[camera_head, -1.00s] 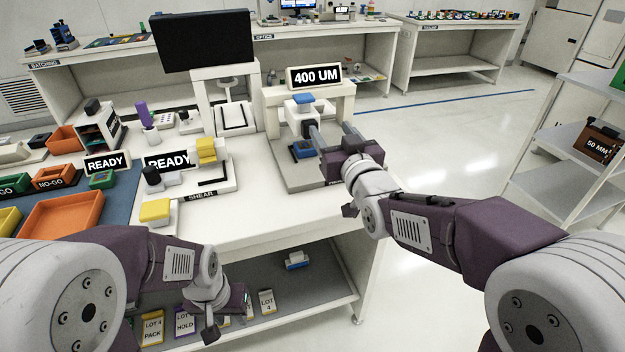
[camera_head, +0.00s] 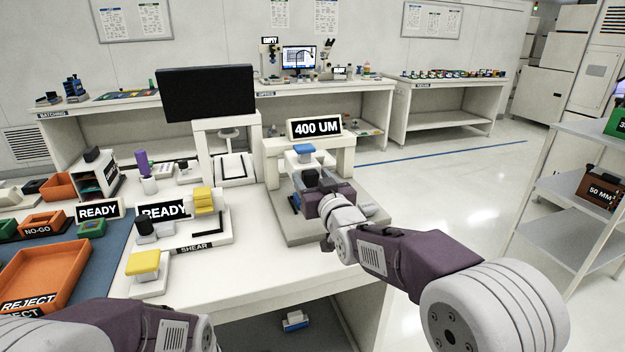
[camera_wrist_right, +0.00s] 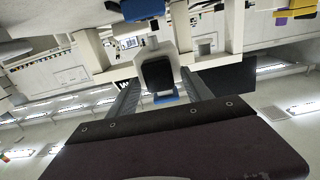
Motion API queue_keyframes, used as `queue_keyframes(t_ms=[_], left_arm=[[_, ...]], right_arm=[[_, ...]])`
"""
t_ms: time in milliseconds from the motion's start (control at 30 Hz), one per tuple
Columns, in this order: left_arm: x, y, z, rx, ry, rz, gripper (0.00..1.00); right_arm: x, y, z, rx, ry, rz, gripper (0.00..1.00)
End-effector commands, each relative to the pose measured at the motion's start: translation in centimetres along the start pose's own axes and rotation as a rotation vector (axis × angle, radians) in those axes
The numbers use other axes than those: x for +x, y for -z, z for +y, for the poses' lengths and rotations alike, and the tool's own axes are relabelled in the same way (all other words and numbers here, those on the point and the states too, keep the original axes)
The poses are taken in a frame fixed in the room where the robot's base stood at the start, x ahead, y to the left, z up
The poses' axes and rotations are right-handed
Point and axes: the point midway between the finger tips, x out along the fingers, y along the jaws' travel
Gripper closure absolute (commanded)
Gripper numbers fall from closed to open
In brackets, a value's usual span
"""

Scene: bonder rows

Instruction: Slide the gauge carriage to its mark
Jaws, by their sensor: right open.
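The gauge is a white gantry (camera_head: 347,158) on a grey base (camera_head: 372,198), with a sign (camera_head: 315,127) reading 400 UM and a blue-topped head (camera_head: 304,149). Under the gantry is the carriage, whose black knob (camera_head: 311,178) shows just past my right gripper (camera_head: 308,192). In the right wrist view the dark knob (camera_wrist_right: 163,76) stands between the two open fingers (camera_wrist_right: 160,92), with a blue part below it. I cannot tell if either finger touches it. My gripper hides most of the carriage and any mark. My left gripper is out of view; only its arm shows.
Left of the gauge are the SHEAR station (camera_head: 190,240), a black monitor (camera_head: 205,93) and a yellow-topped block (camera_head: 147,263). An orange REJECT tray (camera_head: 45,272) lies further left. The floor right of the bench is open, up to a grey shelf rack (camera_head: 565,190).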

Motion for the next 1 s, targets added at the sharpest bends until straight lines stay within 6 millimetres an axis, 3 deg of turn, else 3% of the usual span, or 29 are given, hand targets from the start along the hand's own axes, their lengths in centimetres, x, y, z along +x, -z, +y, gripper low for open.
queue_keyframes(t_ms=[167,367,400,1000], left_arm=[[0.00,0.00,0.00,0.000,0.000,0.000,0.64],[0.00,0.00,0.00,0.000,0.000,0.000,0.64],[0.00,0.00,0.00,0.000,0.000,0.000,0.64],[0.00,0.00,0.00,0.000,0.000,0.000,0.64]], right_arm=[[-0.01,0.02,0.00,0.000,0.000,0.000,0.42],[-0.02,0.02,0.00,0.000,0.000,0.000,0.97],[-0.03,0.02,0.00,0.000,0.000,0.000,1.00],[-0.04,0.01,0.00,0.000,0.000,0.000,1.00]])
